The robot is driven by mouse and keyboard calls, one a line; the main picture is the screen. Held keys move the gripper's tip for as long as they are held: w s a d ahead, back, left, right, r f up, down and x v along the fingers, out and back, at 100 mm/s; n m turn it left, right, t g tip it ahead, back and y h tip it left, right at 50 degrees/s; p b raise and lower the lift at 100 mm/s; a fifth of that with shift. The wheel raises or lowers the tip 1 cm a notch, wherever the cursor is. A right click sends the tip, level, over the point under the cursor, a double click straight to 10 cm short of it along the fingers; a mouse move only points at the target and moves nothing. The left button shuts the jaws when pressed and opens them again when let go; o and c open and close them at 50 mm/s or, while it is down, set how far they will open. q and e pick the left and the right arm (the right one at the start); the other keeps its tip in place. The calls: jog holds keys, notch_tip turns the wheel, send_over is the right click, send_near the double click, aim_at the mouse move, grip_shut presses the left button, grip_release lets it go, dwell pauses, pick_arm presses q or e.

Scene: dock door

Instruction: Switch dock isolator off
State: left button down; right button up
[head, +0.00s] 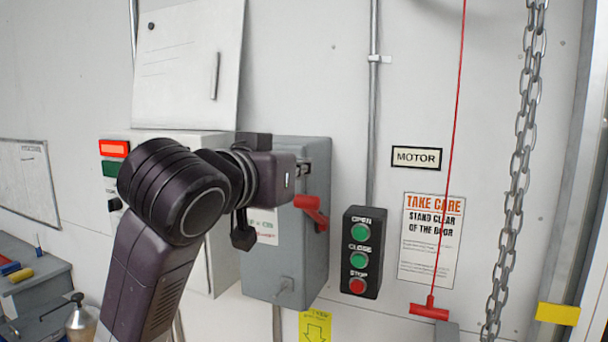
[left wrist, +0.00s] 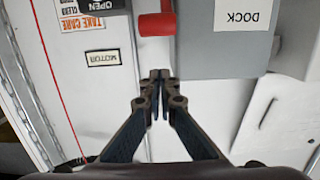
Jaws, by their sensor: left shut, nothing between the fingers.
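The dock isolator is a grey box (head: 285,262) on the wall, with a red lever (head: 313,212) at its right side. In the head view the lever sticks out and slopes slightly down. My left arm hides the upper left of the box and part of its label. The left wrist view is upside down and shows the box (left wrist: 222,62) with a DOCK label and the red lever (left wrist: 155,23). My left gripper (left wrist: 160,76) is shut and empty. Its fingertips appear close to the lever's end of the box, with a visible gap to the lever. My right gripper is not in view.
A black button box (head: 362,252) with OPEN, CLOSE and STOP buttons is right of the isolator. A red pull cord (head: 450,160) and a chain (head: 520,150) hang further right. A white cabinet stands behind my arm, and a bench (head: 35,285) is at lower left.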

aim_at(306, 197)
pick_arm(q)
jog(key=p+x, duration=0.1)
jog(key=x, duration=0.2)
jog(key=shift+f, duration=0.2)
jog(key=shift+s+a+f+p, duration=0.1)
jog(key=shift+s+f+p, duration=0.2)
jog(key=shift+f, duration=0.15)
jog(key=shift+s+a+f+p, duration=0.15)
jog(key=shift+f+p, duration=0.1)
jog(key=shift+f, duration=0.25)
jog(key=shift+s+a+f, duration=0.1)
jog(key=shift+s+f, duration=0.3)
jog(key=shift+f, duration=0.25)
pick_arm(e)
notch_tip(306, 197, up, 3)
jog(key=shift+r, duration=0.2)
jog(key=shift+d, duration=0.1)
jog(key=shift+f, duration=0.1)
